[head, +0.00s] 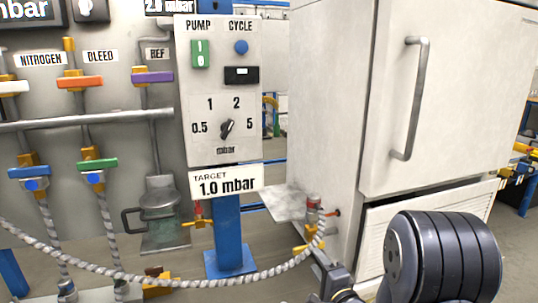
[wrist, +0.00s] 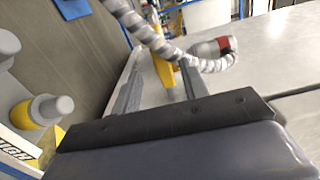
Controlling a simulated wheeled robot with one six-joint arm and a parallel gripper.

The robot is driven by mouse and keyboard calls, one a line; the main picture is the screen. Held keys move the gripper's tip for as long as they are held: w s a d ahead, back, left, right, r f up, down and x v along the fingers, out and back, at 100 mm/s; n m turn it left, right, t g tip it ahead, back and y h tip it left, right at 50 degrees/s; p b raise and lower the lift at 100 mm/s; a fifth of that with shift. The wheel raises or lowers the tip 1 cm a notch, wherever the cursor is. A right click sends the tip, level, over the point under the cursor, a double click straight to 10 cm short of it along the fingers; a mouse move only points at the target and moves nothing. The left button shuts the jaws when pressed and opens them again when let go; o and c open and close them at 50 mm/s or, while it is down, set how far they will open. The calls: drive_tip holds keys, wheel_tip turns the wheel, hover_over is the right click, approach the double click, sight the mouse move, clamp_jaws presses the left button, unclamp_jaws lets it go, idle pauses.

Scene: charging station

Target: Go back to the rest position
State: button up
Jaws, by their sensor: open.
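My gripper (wrist: 160,72) is open in the wrist view, with its two grey fingers apart. A yellow handle (wrist: 164,70) shows between and beyond the fingers; I cannot tell how far off it is. A grey braided hose (wrist: 145,35) runs above the fingers to a red-banded end fitting (wrist: 222,46). In the head view, the hose (head: 215,281) sags across the front to a fitting on the white cabinet's side.
A control box (head: 222,90) on a blue post (head: 228,220) stands left of the white cabinet (head: 330,90). The cabinet door has a long grey handle (head: 417,100). A gas panel with coloured valves, including an orange one (head: 80,83), stands at left.

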sight(308, 251)
drive_tip(key=x, duration=0.6)
drive_tip(key=shift+w+a, duration=0.1)
drive_tip(key=shift+w, duration=0.1)
drive_tip(key=shift+w+f+b, duration=0.2)
drive_tip(key=shift+w+b, duration=0.05)
drive_tip(key=shift+b, duration=0.25)
drive_tip(key=shift+f+n+b, duration=0.3)
drive_tip(key=shift+n+b, duration=0.2)
drive_tip(key=shift+n, duration=0.9)
drive_tip(key=shift+s+r, duration=0.1)
